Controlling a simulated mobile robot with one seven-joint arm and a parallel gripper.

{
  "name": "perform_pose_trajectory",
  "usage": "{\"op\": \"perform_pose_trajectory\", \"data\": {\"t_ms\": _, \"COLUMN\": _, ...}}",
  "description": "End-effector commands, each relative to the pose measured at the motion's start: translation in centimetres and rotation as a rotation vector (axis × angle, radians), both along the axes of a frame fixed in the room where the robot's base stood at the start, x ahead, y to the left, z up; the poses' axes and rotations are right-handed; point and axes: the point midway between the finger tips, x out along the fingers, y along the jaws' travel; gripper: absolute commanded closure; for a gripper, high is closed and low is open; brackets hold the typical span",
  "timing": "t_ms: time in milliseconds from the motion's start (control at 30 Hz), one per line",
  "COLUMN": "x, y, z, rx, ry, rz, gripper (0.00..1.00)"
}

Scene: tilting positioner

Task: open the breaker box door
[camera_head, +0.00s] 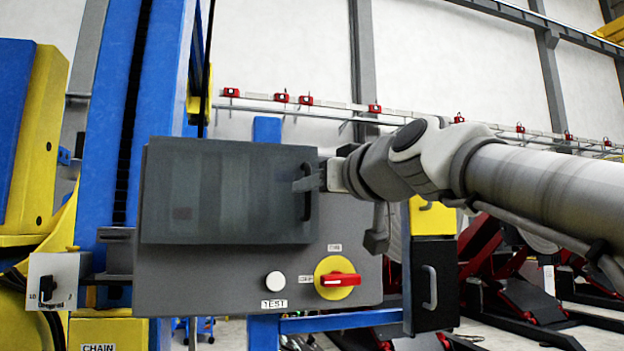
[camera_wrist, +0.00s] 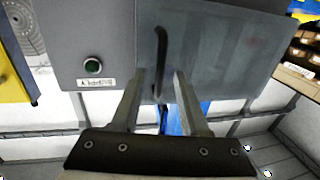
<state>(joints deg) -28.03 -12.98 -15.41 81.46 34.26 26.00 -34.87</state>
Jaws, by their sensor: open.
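The breaker box (camera_head: 200,280) is a grey panel mounted by a blue column. Its dark, see-through door (camera_head: 225,195) lies shut over the upper left part; the door also shows in the wrist view (camera_wrist: 225,55). A black bar handle (camera_head: 308,200) stands upright near the door's right edge. My gripper (camera_head: 304,178) is at the handle. In the wrist view my gripper (camera_wrist: 160,74) is open, its two fingers on either side of the handle (camera_wrist: 161,50), with a gap on each side. I cannot tell how deep the handle sits between the fingers.
Below the door are a white button (camera_head: 274,281) labelled TEST and a red rotary switch (camera_head: 338,280) on a yellow disc. A black cabinet (camera_head: 435,285) with a handle stands right of the box.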

Motion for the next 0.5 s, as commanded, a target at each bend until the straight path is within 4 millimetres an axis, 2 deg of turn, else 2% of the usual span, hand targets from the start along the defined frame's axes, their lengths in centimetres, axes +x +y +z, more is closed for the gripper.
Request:
{"op": "perform_pose_trajectory", "data": {"t_ms": 200, "x": 1.38, "y": 0.7, "z": 0.01, "rx": 0.001, "ry": 0.0, "rz": -0.001, "gripper": 0.55}}
{"op": "perform_pose_trajectory", "data": {"t_ms": 467, "x": 1.46, "y": 0.75, "z": -0.04, "rx": 0.0, "ry": 0.0, "rz": -0.001, "gripper": 0.55}}
{"op": "perform_pose_trajectory", "data": {"t_ms": 500, "x": 1.45, "y": 0.75, "z": -0.04, "rx": 0.0, "ry": 0.0, "rz": -0.001, "gripper": 0.59}}
